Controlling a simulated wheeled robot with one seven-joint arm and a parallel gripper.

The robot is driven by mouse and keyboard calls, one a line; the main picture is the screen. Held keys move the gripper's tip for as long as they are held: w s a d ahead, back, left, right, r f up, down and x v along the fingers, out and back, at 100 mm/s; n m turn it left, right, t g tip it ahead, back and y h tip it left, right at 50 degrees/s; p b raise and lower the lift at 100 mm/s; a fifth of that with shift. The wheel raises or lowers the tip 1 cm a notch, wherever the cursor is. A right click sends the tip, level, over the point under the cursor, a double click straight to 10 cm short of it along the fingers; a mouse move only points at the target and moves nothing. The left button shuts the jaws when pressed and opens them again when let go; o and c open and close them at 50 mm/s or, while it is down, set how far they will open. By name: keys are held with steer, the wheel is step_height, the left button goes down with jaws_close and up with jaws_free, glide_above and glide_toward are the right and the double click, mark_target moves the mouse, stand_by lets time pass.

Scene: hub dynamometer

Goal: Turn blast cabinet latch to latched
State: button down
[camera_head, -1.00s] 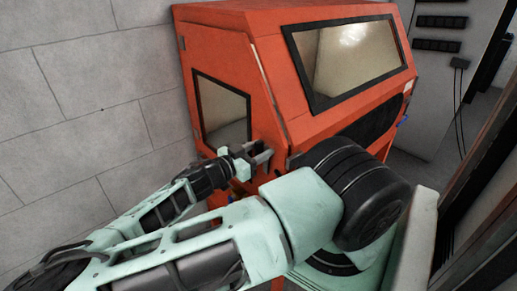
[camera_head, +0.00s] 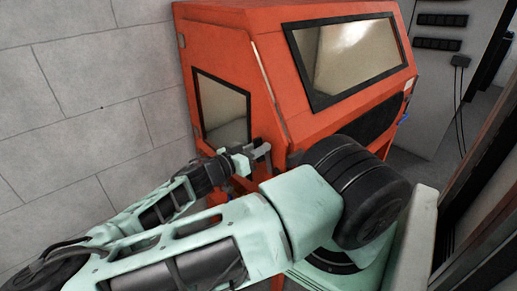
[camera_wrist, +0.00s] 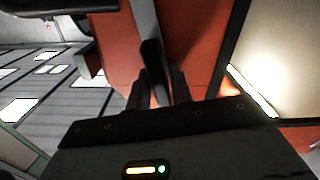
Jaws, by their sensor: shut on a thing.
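The orange blast cabinet (camera_head: 270,95) stands against the wall, with a dark-framed window on its side and a larger one on its sloped front. In the wrist view my gripper (camera_wrist: 160,88) is shut on the dark latch handle (camera_wrist: 152,60), which sits between the two fingers. A grey strip runs along the orange panel behind the handle. In the head view the latch is mostly hidden by my gripper, and its exact angle is hard to tell.
A grey block wall (camera_head: 90,100) is close on the left. A grey electrical cabinet (camera_head: 440,80) with a hanging cable stands at the right. My own arm fills the lower part of the head view.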

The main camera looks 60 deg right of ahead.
steer(key=n, duration=0.3)
steer(key=shift+w+n, duration=0.1)
steer(key=shift+n, duration=0.3)
steer(key=n+p, duration=0.1)
steer(key=n, duration=0.3)
steer(key=shift+w+n, duration=0.15)
steer(key=shift+n, duration=0.15)
steer(key=n+p, duration=0.1)
steer(key=n, duration=0.2)
steer(key=shift+f, duration=0.15)
steer(key=shift+f+n+p, duration=0.15)
steer(key=shift+n+p, duration=0.25)
steer(key=shift+n, duration=1.5)
steer(key=c, duration=1.2)
jaws_free()
steer(key=shift+c, duration=0.2)
steer(key=shift+f, duration=0.1)
